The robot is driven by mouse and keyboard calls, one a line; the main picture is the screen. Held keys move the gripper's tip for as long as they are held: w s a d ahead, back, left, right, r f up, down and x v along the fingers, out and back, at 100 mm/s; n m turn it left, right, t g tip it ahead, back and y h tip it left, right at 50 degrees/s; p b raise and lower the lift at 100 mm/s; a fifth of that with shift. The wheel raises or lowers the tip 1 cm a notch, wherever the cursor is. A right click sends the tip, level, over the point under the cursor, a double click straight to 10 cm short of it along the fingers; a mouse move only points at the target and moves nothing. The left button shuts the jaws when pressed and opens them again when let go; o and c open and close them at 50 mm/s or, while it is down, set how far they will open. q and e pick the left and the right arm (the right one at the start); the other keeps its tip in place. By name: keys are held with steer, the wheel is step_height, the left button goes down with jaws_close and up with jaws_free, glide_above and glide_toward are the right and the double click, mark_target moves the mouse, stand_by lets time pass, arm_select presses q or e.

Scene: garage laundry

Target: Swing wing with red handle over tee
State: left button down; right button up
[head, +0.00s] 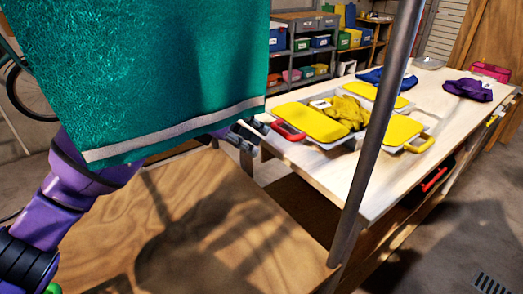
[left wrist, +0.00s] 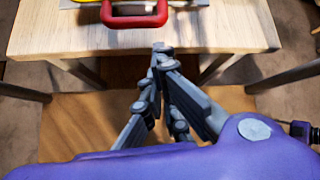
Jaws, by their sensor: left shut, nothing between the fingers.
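The folding board lies on the pale worktable (head: 290,160). Its yellow wing with the red handle (head: 310,122) lies flat on the near left side; the red handle (head: 288,130) sticks out at the table's edge. The red handle also shows at the top of the left wrist view (left wrist: 135,18). A crumpled yellow cloth (head: 345,111), apparently the tee, lies on the middle of the board. My left gripper (head: 256,127) is shut and empty, just short of the red handle and apart from it. It also shows shut in the left wrist view (left wrist: 162,52). My right gripper is out of view.
A hanging teal towel (head: 165,70) hides much of the upper left. A grey post (head: 375,120) stands in front of the table. Another wing has a yellow handle (head: 420,143). A purple cloth (head: 468,89) and blue cloth (head: 385,78) lie farther back. A wooden board (head: 220,230) is below.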

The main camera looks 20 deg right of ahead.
mark_target(286, 158)
arm_select(q)
steer(key=b+x, duration=0.1)
steer(key=x, duration=0.8)
steer(key=shift+s+d+f, duration=0.1)
steer(key=shift+s+d, duration=0.05)
steer(key=shift+d, duration=0.05)
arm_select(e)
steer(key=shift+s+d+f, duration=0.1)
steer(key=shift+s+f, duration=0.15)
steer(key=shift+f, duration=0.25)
